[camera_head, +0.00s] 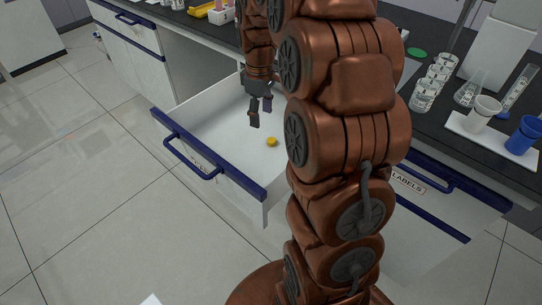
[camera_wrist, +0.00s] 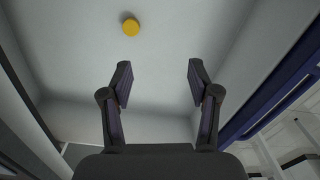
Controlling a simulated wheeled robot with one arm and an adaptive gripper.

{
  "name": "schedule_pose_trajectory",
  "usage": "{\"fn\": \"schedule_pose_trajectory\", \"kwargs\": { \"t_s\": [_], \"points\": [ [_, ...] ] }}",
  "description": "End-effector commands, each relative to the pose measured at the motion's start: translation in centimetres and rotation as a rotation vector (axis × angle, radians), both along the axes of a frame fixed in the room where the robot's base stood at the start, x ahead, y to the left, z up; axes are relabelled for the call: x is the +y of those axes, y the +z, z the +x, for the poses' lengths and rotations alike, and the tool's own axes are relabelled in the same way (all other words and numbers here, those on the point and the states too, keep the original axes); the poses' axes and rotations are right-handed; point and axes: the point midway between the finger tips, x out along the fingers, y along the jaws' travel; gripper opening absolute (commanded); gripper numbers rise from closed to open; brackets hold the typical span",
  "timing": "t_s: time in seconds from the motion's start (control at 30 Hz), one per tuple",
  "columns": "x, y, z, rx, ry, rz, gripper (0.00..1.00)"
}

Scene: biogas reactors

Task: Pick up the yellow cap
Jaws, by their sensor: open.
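The yellow cap (camera_head: 271,141) is a small round piece lying on the white floor of an open drawer (camera_head: 226,158). In the wrist view the yellow cap (camera_wrist: 131,27) is near the top, left of the middle and beyond the fingertips. My gripper (camera_head: 260,112) is over the drawer, to the left of the cap and a little higher in the head view. In the wrist view my gripper (camera_wrist: 158,74) has its two dark fingers spread wide with nothing between them. The cap is apart from both fingers.
The drawer's blue-edged front has a blue handle (camera_head: 193,163). My arm hides part of the drawer's right side. A dark counter (camera_head: 437,125) holds several beakers, a flask and a tray with a blue cup (camera_head: 523,136). A drawer marked "LABELS" (camera_head: 408,181) is below it.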

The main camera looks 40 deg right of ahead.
Motion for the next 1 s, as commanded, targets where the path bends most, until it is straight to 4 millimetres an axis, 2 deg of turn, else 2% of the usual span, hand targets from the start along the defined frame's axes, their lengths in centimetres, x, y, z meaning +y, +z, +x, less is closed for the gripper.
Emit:
{"fn": "schedule_pose_trajectory", "kwargs": {
  "t_s": [0.03, 0.1, 0.3, 0.77, 1.0],
  "points": [
    [-1.2, -2.5, 0.9, -0.004, 0.011, -0.001, 0.61],
    [-2.4, -3.9, 1.8, -0.012, 0.028, -0.004, 0.61],
    [-4.4, -5.8, 3.0, -0.020, 0.059, -0.009, 0.61],
    [-4.4, -9.0, 3.0, -0.020, 0.064, -0.010, 0.61],
    [-3.9, -12.3, 2.6, -0.016, 0.063, -0.008, 0.61]
  ]
}}
